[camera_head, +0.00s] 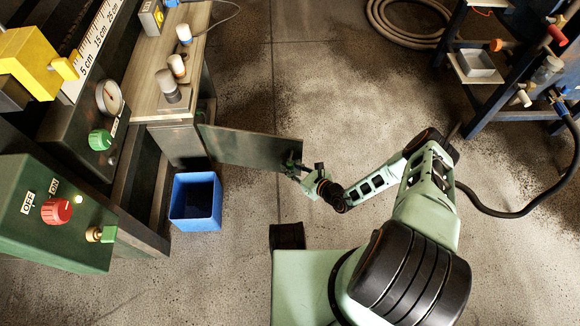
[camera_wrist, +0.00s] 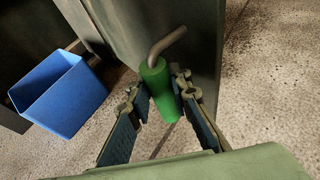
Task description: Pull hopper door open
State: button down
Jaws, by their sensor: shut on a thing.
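The hopper door (camera_head: 240,146) is a dark flat panel in the head view. It stands swung out from the cabinet below the wooden-topped bench, hinged at its left end. In the wrist view the door (camera_wrist: 185,30) fills the upper middle, with a bent metal rod and a green handle (camera_wrist: 158,85) on it. My gripper (camera_head: 296,166) is at the door's free right end. In the wrist view its two fingers (camera_wrist: 163,92) are on either side of the green handle, shut on it. The inside of the hopper is hidden in both views.
A blue bin (camera_head: 196,201) stands on the floor just below the door, near the cabinet. A green control box (camera_head: 55,215) is at the lower left. A dark rack (camera_head: 490,75) and a hose (camera_head: 405,22) are at the right. The middle floor is clear.

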jog(key=shift+s+d+f, duration=0.2)
jog(key=shift+s+d, duration=0.05)
jog(key=shift+s, duration=0.15)
jog(key=c, duration=2)
grip_release()
jog(key=shift+o, duration=0.9)
jog(key=shift+a, duration=0.25)
jog(key=shift+r, duration=0.1)
